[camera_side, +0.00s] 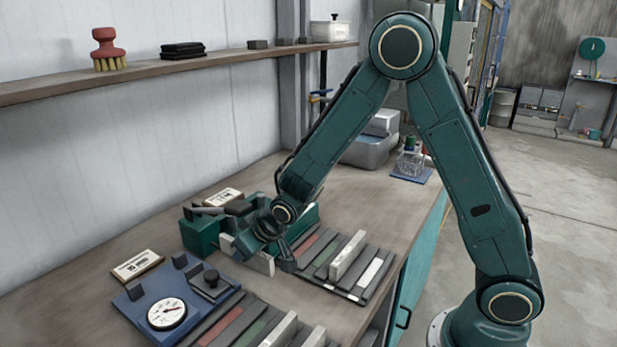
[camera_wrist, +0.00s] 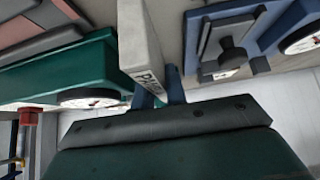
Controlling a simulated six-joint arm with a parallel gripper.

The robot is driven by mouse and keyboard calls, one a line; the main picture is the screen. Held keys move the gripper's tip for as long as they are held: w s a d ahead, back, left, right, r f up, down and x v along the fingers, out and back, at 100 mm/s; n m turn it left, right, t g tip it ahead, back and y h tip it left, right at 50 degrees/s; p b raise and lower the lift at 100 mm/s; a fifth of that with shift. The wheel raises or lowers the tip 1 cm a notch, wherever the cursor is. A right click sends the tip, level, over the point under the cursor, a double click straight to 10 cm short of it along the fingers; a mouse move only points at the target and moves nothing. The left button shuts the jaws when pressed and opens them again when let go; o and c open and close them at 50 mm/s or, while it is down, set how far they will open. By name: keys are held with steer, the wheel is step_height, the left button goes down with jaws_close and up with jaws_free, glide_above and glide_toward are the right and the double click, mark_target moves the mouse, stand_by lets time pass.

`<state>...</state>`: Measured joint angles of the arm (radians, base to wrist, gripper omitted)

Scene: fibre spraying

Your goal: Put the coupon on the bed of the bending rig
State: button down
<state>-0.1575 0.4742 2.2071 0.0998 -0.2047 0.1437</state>
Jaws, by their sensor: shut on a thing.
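The coupon, a light grey bar (camera_side: 260,263), is between the fingers of my gripper (camera_side: 264,238). In the wrist view the coupon (camera_wrist: 138,42) stretches away from the fingers (camera_wrist: 160,92), with dark lettering on its near end. My gripper is shut on it, over the bench beside a green fixture (camera_side: 200,235). A blue plate (camera_side: 135,307) carries small dark blocks and a round dial gauge (camera_side: 167,314) at the front left. I cannot tell for certain which fixture is the bending rig. The arm hides part of the green fixture.
Racks of coloured bars lie right of my gripper (camera_side: 345,262) and at the front (camera_side: 235,325). White label cards stand behind the blue plate (camera_side: 137,264) and behind the green fixture (camera_side: 223,197). A grey tub (camera_side: 370,150) stands farther back. A shelf (camera_side: 180,67) runs along the wall.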

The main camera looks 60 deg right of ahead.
steer(key=shift+f, duration=0.1)
steer(key=shift+f, duration=1.4)
steer(key=shift+f, duration=0.1)
steer(key=c, duration=1.4)
jaws_free()
steer(key=shift+c, duration=0.2)
steer(key=shift+s+r, duration=0.35)
steer(key=shift+r, duration=0.3)
steer(key=v, duration=1)
steer(key=shift+s+r, duration=0.25)
